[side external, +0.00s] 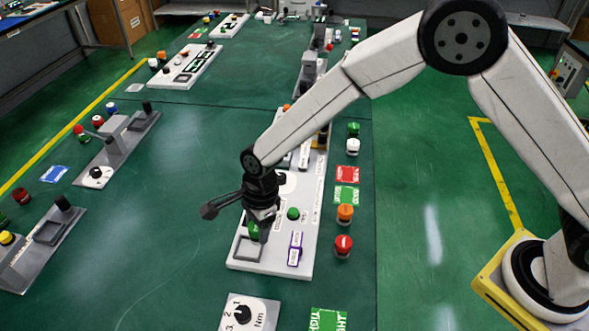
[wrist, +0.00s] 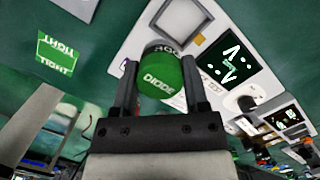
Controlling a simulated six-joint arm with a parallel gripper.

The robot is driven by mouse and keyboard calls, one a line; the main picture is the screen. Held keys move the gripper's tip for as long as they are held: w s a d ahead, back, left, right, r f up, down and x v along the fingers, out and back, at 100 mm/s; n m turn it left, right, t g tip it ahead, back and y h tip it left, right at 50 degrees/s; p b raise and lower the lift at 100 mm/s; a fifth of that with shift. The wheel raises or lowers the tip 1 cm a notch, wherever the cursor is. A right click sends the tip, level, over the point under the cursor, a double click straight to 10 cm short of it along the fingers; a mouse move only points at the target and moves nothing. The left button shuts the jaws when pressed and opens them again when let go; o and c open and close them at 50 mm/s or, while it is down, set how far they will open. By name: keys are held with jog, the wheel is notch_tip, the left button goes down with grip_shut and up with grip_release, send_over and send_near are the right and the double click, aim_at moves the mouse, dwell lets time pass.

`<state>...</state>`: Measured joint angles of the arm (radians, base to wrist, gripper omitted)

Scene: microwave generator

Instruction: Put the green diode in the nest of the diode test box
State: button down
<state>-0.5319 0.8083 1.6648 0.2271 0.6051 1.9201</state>
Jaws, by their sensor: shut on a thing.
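My gripper (side external: 262,213) is shut on the green diode (wrist: 160,78), a rounded green piece with a dark band and the word DIODE. In the side view the green diode (side external: 253,230) is partly hidden by the fingers. The diode test box (side external: 270,263) is a long white panel under my gripper. A grey square frame that looks like its nest (side external: 240,249) sits at its near left end, just below the diode. I cannot tell the exact height of the gap.
On the panel are a green button (side external: 293,214) and purple-edged labels (side external: 295,250). Orange (side external: 345,213) and red (side external: 343,245) pieces stand to its right, beside red (side external: 347,174) and green cards. A dial plate (side external: 248,313) lies in front.

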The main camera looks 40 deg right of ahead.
aim_at(248, 251)
jog(key=shift+w+a+f, duration=0.3)
jog(key=shift+w+f, duration=0.3)
jog(key=shift+f, duration=0.2)
jog(key=shift+w+a+f, duration=0.3)
jog(key=shift+w+f, duration=0.3)
jog(key=shift+f, duration=0.15)
jog(key=shift+w+a+f, duration=0.1)
jog(key=shift+w+f, duration=0.05)
jog(key=shift+f, duration=1.65)
jog(key=shift+f, duration=0.2)
jog(key=shift+c, duration=0.5)
grip_release()
jog(key=shift+r, duration=0.1)
notch_tip(248, 251, up, 12)
jog(key=d, duration=0.1)
jog(key=shift+d, duration=0.4)
